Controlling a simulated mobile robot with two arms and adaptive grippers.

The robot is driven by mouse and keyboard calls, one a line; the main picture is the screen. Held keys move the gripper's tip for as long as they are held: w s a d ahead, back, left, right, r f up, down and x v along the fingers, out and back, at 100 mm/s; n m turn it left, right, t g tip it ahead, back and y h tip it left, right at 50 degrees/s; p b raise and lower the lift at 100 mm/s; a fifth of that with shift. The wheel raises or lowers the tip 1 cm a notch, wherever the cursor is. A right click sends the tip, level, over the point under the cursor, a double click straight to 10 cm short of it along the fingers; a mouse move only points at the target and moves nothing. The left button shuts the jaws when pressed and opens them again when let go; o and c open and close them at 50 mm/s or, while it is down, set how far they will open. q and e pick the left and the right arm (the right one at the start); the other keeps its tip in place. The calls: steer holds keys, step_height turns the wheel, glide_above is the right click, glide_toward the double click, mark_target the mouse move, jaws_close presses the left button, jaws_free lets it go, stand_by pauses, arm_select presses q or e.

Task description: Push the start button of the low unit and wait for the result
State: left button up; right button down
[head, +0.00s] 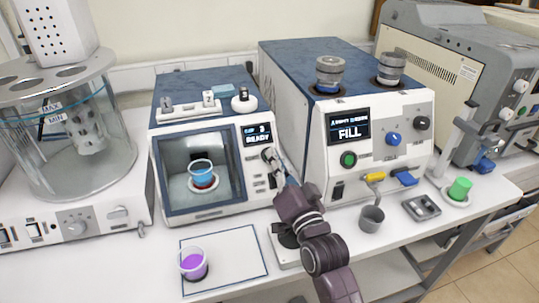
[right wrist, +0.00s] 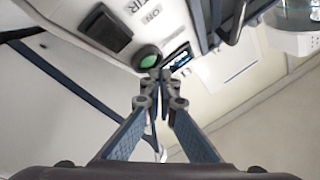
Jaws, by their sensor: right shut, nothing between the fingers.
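The low unit (head: 207,217) is a white box with a blue top and a window. Its small screen (head: 257,135) reads "3" and "READY". Behind the window, a cup with blue and red contents (head: 201,175) stands on a round support. My right gripper (head: 270,158) is shut and empty, its tips at the unit's right-hand panel just below the screen. In the right wrist view, the closed fingertips (right wrist: 160,76) are right by a green round button (right wrist: 149,59); I cannot tell whether they touch it. My left gripper is not in view.
A taller unit (head: 312,155) reading "FILL" stands close on the right, with its own green button (head: 348,159). A clear bath (head: 60,160) stands at left. A cup of purple liquid (head: 193,263) stands on the outlined mat (head: 238,240) in front.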

steer(key=shift+w+f, duration=0.1)
stand_by(0.6)
steer(key=shift+w+a+f, duration=0.1)
steer(key=shift+w+f, duration=0.05)
steer(key=shift+w, duration=0.1)
steer(key=shift+w+a+f, duration=0.1)
steer(key=shift+w+f, duration=0.15)
steer(key=shift+w, duration=0.05)
stand_by(0.8)
steer(key=shift+s+r+p, duration=0.35)
steer(key=shift+r+p, duration=0.05)
steer(key=shift+s+d+r, duration=0.1)
steer(key=shift+s+d, duration=0.1)
steer(key=shift+s, duration=0.1)
